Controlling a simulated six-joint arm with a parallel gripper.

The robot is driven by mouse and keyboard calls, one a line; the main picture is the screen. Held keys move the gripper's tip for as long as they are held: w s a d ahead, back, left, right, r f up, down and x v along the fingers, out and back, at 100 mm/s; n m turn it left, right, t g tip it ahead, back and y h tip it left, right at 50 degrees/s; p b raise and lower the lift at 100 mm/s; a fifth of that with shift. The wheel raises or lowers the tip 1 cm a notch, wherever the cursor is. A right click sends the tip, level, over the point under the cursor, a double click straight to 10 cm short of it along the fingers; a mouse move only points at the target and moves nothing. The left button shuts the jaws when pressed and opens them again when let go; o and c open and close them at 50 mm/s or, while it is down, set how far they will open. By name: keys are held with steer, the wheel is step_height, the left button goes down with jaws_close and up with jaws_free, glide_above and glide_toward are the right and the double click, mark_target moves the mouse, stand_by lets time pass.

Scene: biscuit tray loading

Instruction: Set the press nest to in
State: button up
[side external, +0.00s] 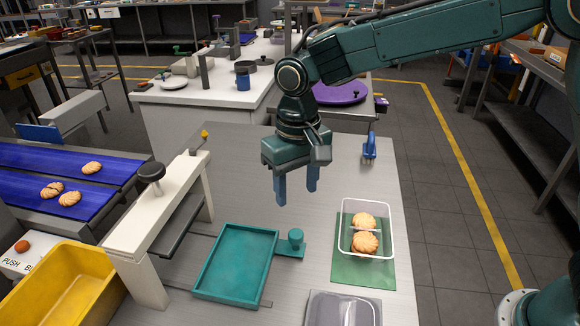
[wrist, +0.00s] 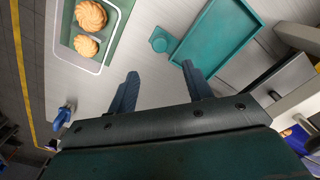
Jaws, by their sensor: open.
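The press nest (side external: 236,264) is an empty teal tray lying on the steel table, clear of the cream press frame (side external: 152,213) and to its right. A round teal knob (side external: 295,239) stands on a tab at the nest's right side. The nest (wrist: 216,42) and the knob (wrist: 159,42) also show in the wrist view, beyond the fingertips. My gripper (side external: 296,195) is open and empty, with its blue fingers pointing down, above the table behind the knob. In the wrist view both fingers (wrist: 160,80) are apart with nothing between them.
A clear box (side external: 343,240) with biscuits sits on a green mat (side external: 350,273) right of the knob. A grey lidded container (side external: 343,308) is at the front. A yellow bin (side external: 75,285) is left of the press.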

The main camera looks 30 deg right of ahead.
mark_target(295, 233)
step_height(295, 233, down, 12)
steer(key=shift+r, duration=0.25)
stand_by(0.3)
jaws_close()
